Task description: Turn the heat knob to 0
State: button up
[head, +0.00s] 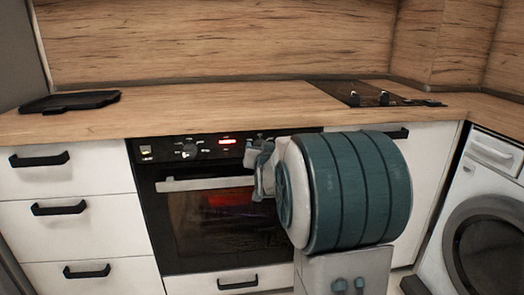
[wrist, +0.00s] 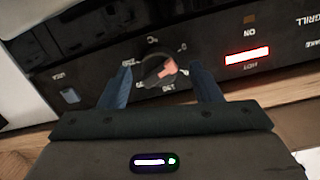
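The heat knob (wrist: 158,71) is a dark round dial on the oven's black control panel, with a pinkish pointer mark on it and printed marks around it. In the wrist view the pointer faces right and slightly up; a mark like 0 lies up and right of the knob. I cannot tell its exact setting. My gripper (head: 257,155) is at the panel's right part in the head view and mostly hides this knob there. In the wrist view its two blue fingers are open, one on each side of the knob, with visible gaps.
A red lit display (head: 227,141) and another knob (head: 190,150) lie left of my gripper. The oven handle (head: 205,183) runs below the panel. The countertop (head: 200,108) overhangs it, with a black tray (head: 70,101) and a hob (head: 365,94).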

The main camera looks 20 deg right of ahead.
jog(key=shift+s, duration=0.15)
jog(key=p+v, duration=0.2)
jog(key=v, duration=1.1)
jog(key=shift+s+a, duration=0.15)
jog(key=shift+s, duration=0.15)
jog(key=s+a+r+n+g+y+p, duration=0.2)
jog(key=s+a+r+g+p, duration=0.4)
jog(key=p, duration=1)
jog(key=s+a+r+n+g+y+p, duration=0.3)
jog(key=s+a+r+g+p, duration=0.4)
jog(key=s+r+p, duration=0.6)
jog(key=s+n+p, duration=0.1)
jog(key=p, duration=0.2)
jog(key=shift+s+a+r, duration=0.2)
jog(key=shift+a+r, duration=0.15)
jog(key=shift+a, duration=0.05)
